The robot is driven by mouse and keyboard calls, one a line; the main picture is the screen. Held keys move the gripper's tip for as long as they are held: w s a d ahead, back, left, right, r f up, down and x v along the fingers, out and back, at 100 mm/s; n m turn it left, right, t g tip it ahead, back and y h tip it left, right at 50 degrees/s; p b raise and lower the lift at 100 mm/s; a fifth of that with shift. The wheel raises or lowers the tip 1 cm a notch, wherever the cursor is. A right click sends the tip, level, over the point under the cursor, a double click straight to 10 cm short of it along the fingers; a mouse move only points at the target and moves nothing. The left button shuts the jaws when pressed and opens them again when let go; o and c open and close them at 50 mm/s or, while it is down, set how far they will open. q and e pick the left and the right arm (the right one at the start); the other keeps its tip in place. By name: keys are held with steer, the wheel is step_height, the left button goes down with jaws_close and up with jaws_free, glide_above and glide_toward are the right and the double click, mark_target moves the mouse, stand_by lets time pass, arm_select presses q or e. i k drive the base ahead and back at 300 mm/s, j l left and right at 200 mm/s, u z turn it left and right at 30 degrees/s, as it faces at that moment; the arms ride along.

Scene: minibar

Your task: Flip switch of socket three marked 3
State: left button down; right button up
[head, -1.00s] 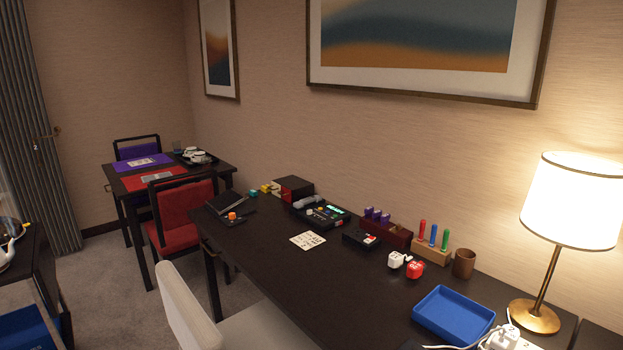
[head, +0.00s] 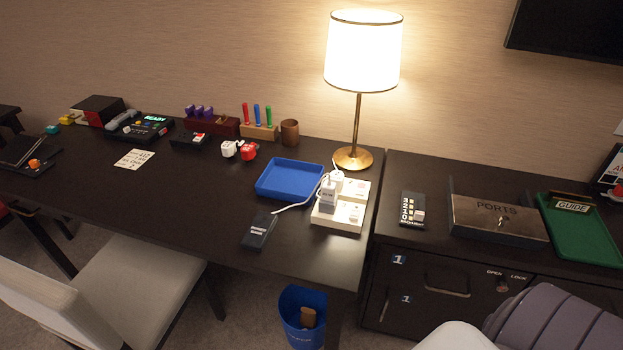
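A white block of sockets (head: 352,217) sits near the right end of the dark desk, in front of the lamp. No gripper is in view; only part of my own body shows at the bottom right.
A blue tray (head: 289,181) lies left of the sockets, and a lit lamp (head: 352,160) stands behind them. A chair (head: 140,283) and blue bin (head: 300,318) stand in front.

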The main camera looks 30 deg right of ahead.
mark_target(353, 215)
steer(key=z, duration=1.25)
